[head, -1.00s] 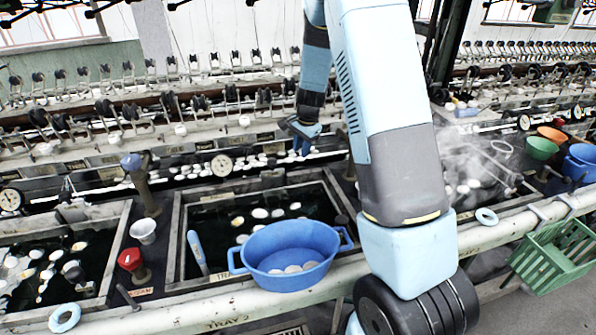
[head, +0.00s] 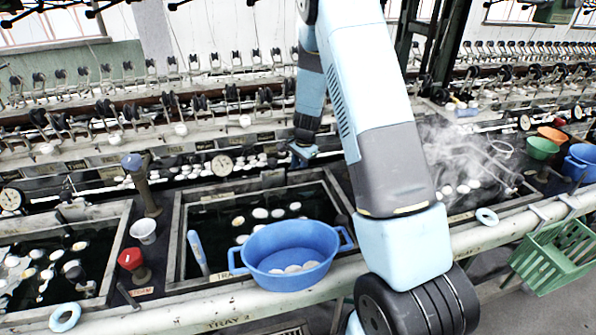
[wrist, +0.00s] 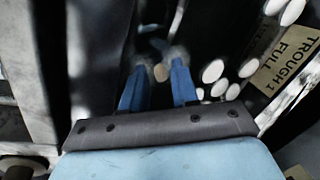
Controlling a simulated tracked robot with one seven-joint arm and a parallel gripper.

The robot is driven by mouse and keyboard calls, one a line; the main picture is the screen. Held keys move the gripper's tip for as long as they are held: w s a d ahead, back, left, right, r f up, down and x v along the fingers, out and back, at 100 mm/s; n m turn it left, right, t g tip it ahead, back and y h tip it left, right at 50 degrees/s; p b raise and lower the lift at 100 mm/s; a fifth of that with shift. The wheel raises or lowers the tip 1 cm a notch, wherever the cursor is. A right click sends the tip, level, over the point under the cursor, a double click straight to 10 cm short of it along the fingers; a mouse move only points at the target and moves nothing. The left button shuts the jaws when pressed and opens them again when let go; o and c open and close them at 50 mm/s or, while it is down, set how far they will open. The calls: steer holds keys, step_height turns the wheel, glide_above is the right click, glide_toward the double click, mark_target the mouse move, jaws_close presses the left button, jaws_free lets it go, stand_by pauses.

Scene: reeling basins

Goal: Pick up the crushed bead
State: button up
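In the wrist view my gripper (wrist: 158,72) has its two blue fingers apart. A small tan, rounded piece (wrist: 161,72) shows between and just beyond the fingertips; it may be the crushed bead, but I cannot make out its shape, and I see no finger clearly touching it. In the head view my gripper (head: 303,154) hangs low over the far edge of the middle basin, by the white cocoons in the trough behind. The bead cannot be picked out in that view.
White cocoons (wrist: 213,71) lie beside the fingers near a "TROUGH 1 FULL" label (wrist: 290,62). A blue tub (head: 287,270) with pale pieces sits at the front of the middle basin (head: 178,235). A post with a blue top (head: 139,185) stands left. Steam rises at right.

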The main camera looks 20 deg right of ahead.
steer(key=shift+c, duration=0.2)
steer(key=c, duration=0.4)
steer(key=shift+o, duration=0.2)
steer(key=shift+r, duration=0.65)
steer(key=s+r, duration=0.3)
steer(key=r, duration=0.2)
steer(key=s+d+r, duration=0.1)
steer(key=s+r, duration=0.1)
steer(key=r, duration=0.1)
steer(key=shift+s+r, duration=0.15)
steer(key=shift+s, duration=0.15)
steer(key=s+d+r, duration=0.1)
steer(key=s+r, duration=0.2)
steer(key=s, duration=0.5)
steer(key=shift+d+r, duration=0.2)
steer(key=shift+d, duration=0.1)
